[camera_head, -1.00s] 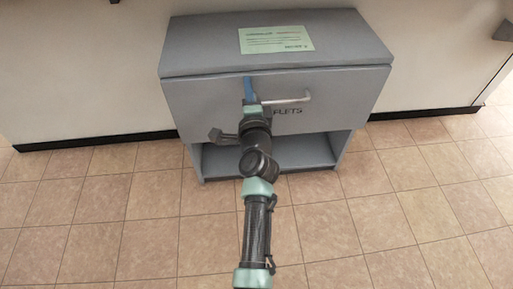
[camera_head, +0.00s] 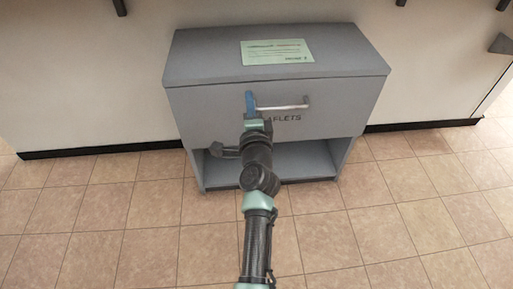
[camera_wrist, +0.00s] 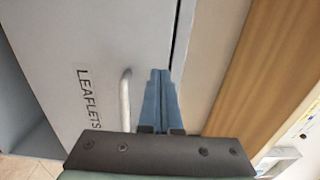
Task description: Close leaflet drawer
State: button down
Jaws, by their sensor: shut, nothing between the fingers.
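The grey leaflet drawer (camera_head: 345,103), lettered "LEAFLETS", sits in the upper part of a grey cabinet. Its front looks flush or nearly flush with the cabinet; a small remaining gap cannot be ruled out. The drawer front also shows in the wrist view (camera_wrist: 95,40). Its pale bar handle (camera_head: 288,107) runs along the front, and upright in the wrist view (camera_wrist: 125,98). My gripper (camera_head: 250,97) is in front of the drawer at the handle's left end. Its blue fingers (camera_wrist: 159,74) are together and empty, beside the handle near the drawer's top edge. Whether they touch the front is unclear.
A green notice (camera_head: 277,52) lies on the cabinet top (camera_head: 205,60). An open shelf (camera_head: 305,160) is below the drawer. The cabinet stands against a pale wall (camera_head: 80,80). The tiled floor (camera_head: 390,220) around it is clear.

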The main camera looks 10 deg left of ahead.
jog(key=p+v, duration=0.2)
jog(key=v, duration=0.9)
notch_tip(320, 180, up, 36)
jog(key=s+d+n+t+p, duration=0.25)
jog(key=n+t+p, duration=0.3)
jog(key=n, duration=0.55)
jog(key=s+d+r+n+t+h+p, duration=0.1)
jog(key=s+d+r+t+h+p, duration=0.15)
jog(key=s+r, duration=0.4)
jog(key=s+d+r+n+t+h+p, duration=0.1)
jog(key=s+d+r+h, duration=0.15)
jog(key=r, duration=0.75)
jog(key=s+d+r+n+t+h+p, duration=0.1)
jog(key=s+d+r+p, duration=0.15)
jog(key=s+r, duration=0.5)
notch_tip(320, 180, up, 37)
jog(key=w+p, duration=0.2)
jog(key=p, duration=3.3)
jog(key=shift+w+p, duration=0.3)
jog(key=shift+p, duration=0.05)
